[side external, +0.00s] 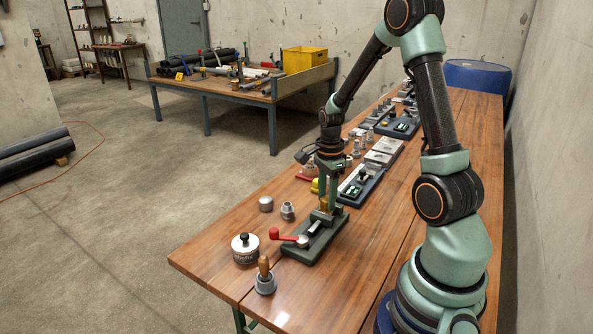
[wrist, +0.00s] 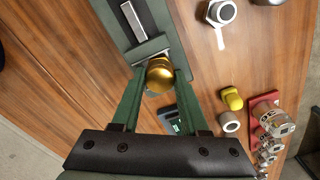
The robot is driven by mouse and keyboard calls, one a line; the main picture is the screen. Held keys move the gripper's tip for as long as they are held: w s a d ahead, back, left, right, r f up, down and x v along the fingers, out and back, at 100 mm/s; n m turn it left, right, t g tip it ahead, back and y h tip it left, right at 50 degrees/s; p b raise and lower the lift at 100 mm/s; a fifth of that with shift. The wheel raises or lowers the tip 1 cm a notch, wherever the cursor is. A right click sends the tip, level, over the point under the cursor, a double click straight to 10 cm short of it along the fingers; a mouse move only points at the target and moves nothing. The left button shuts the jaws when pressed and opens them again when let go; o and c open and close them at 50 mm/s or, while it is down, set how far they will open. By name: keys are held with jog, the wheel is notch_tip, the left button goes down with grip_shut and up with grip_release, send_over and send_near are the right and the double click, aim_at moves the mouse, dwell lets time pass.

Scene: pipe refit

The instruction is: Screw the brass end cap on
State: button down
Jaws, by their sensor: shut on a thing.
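The brass end cap (wrist: 159,76) sits between the two green fingers of my gripper (wrist: 161,78) in the wrist view. My gripper is shut on it. In the side view the cap is a small brass patch (side external: 324,205) under my gripper (side external: 325,203), at the far end of the green fixture (side external: 321,243). A short grey metal pipe (wrist: 137,18) lies in the fixture, in line with the cap. The contact between cap and pipe is partly hidden, so I cannot tell whether the threads are engaged.
A yellow elbow (wrist: 232,97) and a red stand (wrist: 262,101) lie close by. Bare table is at front right.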

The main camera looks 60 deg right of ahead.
jog(key=shift+m, duration=0.3)
jog(key=shift+s, duration=0.1)
jog(key=m, duration=0.5)
jog(key=shift+m, duration=0.3)
jog(key=shift+f, duration=0.1)
jog(key=shift+m, duration=0.4)
jog(key=m, duration=0.5)
jog(key=shift+a+m, duration=0.1)
jog(key=shift+m, duration=0.2)
jog(key=c, duration=0.6)
grip_release()
